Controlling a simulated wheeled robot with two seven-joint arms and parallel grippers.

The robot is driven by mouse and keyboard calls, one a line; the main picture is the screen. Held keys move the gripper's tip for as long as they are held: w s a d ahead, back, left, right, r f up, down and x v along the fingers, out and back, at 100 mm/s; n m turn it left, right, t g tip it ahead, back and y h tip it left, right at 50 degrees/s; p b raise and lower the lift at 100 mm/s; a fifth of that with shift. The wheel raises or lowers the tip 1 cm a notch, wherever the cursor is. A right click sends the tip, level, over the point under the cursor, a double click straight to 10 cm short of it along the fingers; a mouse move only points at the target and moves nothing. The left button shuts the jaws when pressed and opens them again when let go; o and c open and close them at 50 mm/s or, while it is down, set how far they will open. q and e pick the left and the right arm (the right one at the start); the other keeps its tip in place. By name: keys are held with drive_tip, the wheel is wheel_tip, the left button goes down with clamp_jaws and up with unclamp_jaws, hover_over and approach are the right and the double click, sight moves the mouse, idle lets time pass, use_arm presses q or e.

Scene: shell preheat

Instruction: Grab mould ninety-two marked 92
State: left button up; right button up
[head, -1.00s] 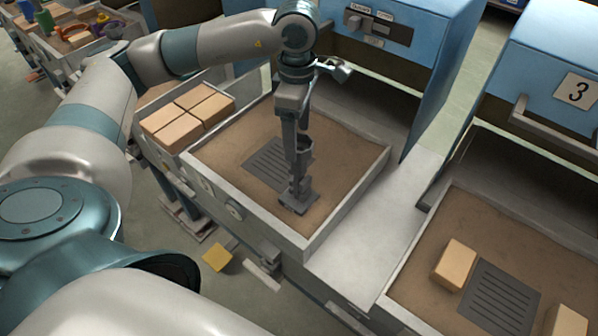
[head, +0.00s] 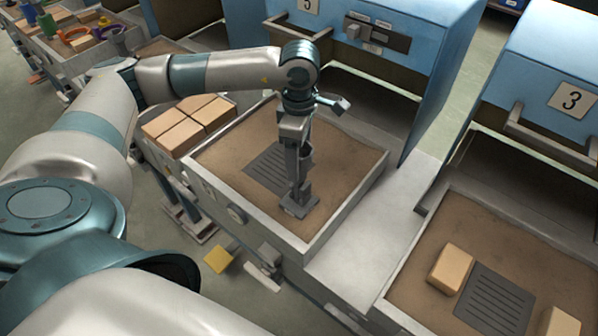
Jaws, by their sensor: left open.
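My left gripper (head: 299,204) points down over the middle sand-coloured tray (head: 350,203), above or at its sand bed, near a dark slotted grate (head: 268,170). It is open, and I see nothing between its fingers. No mark reading 92 is legible on anything. Several tan blocks (head: 183,133) stand together left of the middle tray. Two more tan blocks, one left (head: 451,268) and one right (head: 562,322) of a second grate, sit in the right tray. I cannot tell which is mould ninety-two. My right gripper is not in view.
Walls rim the middle tray and the right tray (head: 424,238). A blue oven-like cabinet (head: 440,60) stands behind the middle tray, and another marked 3 (head: 545,60) behind the right one. A bare grey ledge (head: 370,240) lies between the trays. A yellow pedal (head: 219,260) is low in front.

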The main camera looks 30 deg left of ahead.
use_arm(q)
clamp_jaws()
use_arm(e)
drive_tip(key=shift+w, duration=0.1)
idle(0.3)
use_arm(q)
drive_tip(key=shift+r, duration=0.15)
